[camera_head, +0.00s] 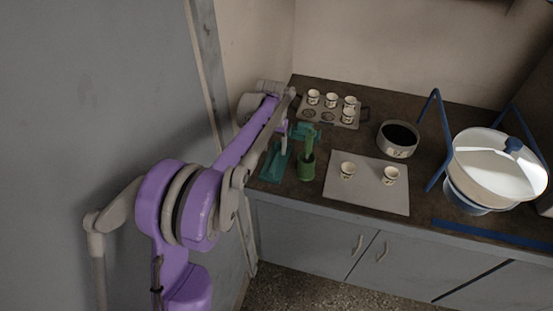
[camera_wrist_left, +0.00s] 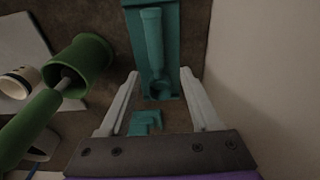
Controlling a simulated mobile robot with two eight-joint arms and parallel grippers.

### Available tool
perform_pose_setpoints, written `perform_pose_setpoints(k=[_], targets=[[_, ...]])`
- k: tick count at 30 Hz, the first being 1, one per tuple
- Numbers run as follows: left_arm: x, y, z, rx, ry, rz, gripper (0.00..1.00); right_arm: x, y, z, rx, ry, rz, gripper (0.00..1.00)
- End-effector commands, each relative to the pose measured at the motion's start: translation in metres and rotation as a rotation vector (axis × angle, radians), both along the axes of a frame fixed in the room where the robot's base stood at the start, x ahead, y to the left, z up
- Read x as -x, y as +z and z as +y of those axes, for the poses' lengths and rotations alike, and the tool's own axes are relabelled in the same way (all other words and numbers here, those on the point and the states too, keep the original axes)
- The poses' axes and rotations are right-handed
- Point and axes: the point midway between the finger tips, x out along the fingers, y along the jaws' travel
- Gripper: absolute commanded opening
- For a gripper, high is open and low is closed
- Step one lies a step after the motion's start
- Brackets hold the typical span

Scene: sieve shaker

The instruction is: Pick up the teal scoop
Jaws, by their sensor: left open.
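The teal scoop (camera_wrist_left: 154,38) lies on a matching teal holder (camera_wrist_left: 173,20) in the left wrist view, its long handle running away from me. In the head view the teal holder (camera_head: 273,166) sits at the left end of the counter, partly hidden by my arm. My left gripper (camera_wrist_left: 160,73) is open and empty, with one finger on each side of the scoop's near end in the wrist view; I cannot tell its height above it. A smaller teal block (camera_wrist_left: 145,122) shows between the finger bases. My right gripper is in neither view.
A green cup (camera_head: 306,174) holding a green-handled tool stands just right of the holder. A wall (camera_wrist_left: 265,70) stands close on the right.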

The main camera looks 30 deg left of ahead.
Motion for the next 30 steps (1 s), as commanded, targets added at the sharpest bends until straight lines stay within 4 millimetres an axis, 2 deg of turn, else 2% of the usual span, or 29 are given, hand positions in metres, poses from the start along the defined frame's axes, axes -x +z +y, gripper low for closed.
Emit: perform_pose_setpoints(k=[9,18,20,29,30], targets=[[-0.003,-0.043,-0.004,0.000,0.000,0.000,0.64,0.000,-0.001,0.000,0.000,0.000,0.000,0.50],[-0.003,-0.049,-0.004,0.000,0.000,0.000,0.64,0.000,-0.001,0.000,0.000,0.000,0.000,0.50],[-0.003,-0.048,-0.004,0.000,0.000,0.000,0.55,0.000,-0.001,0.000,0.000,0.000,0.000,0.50],[-0.003,-0.048,-0.004,0.000,0.000,0.000,0.01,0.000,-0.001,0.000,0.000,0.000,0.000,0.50],[-0.003,-0.048,-0.004,0.000,0.000,0.000,0.00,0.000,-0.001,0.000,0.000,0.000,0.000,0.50]])
